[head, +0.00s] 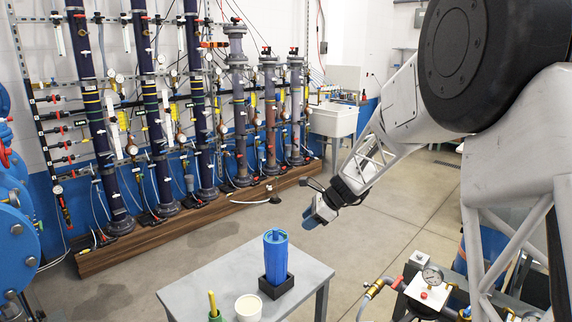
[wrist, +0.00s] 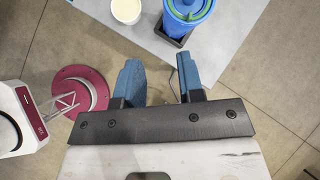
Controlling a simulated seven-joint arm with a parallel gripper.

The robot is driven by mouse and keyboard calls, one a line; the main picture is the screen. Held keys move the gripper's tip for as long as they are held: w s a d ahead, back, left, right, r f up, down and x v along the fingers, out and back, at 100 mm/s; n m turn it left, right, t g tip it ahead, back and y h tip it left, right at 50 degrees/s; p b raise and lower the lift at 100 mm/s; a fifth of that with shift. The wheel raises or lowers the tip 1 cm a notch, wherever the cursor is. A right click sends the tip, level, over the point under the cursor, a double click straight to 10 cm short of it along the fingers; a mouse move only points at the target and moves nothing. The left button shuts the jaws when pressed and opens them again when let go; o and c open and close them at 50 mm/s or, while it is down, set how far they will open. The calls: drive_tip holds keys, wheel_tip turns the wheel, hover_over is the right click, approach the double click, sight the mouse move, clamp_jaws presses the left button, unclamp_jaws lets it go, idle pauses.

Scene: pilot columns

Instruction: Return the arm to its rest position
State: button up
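My arm reaches in from the right in the head view, and my gripper (head: 318,212) hangs in the air behind and to the right of the grey table (head: 222,278). In the wrist view my gripper (wrist: 158,78) has its two blue fingers spread apart, with nothing between them. A blue ribbed cylinder (head: 275,256) stands upright in a black square base (head: 276,287) on the table. The cylinder (wrist: 185,12) also shows in the wrist view, beyond the fingertips and apart from them.
A white cup (head: 248,307) and a green container (head: 215,315) with a yellow-handled tool stand at the table's front. Tall pipe columns (head: 150,100) line the back wall on a wooden beam (head: 180,222). A gauge assembly (head: 430,285) is at lower right. Open floor (head: 385,225) lies behind the table.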

drive_tip(key=s+d+r+n+h, duration=0.1)
drive_tip(key=s+d+r+n, duration=0.15)
drive_tip(key=s, duration=0.55)
drive_tip(key=s+d+r+n+h, duration=0.15)
drive_tip(key=s+r+n, duration=0.25)
drive_tip(key=s, duration=0.5)
drive_tip(key=s+d+r+n+h, duration=0.15)
drive_tip(key=s+r+n, duration=0.25)
drive_tip(key=s, duration=0.4)
drive_tip(key=s+d+n+h, duration=0.2)
drive_tip(key=s+n, duration=0.2)
drive_tip(key=s, duration=0.7)
drive_tip(key=s+d+f+n+h, duration=0.1)
drive_tip(key=s+d+n+h, duration=0.1)
drive_tip(key=s, duration=0.9)
drive_tip(key=shift+d+f+n+t, duration=0.15)
drive_tip(key=shift+d+n+t, duration=0.15)
drive_tip(key=shift+d+n, duration=0.5)
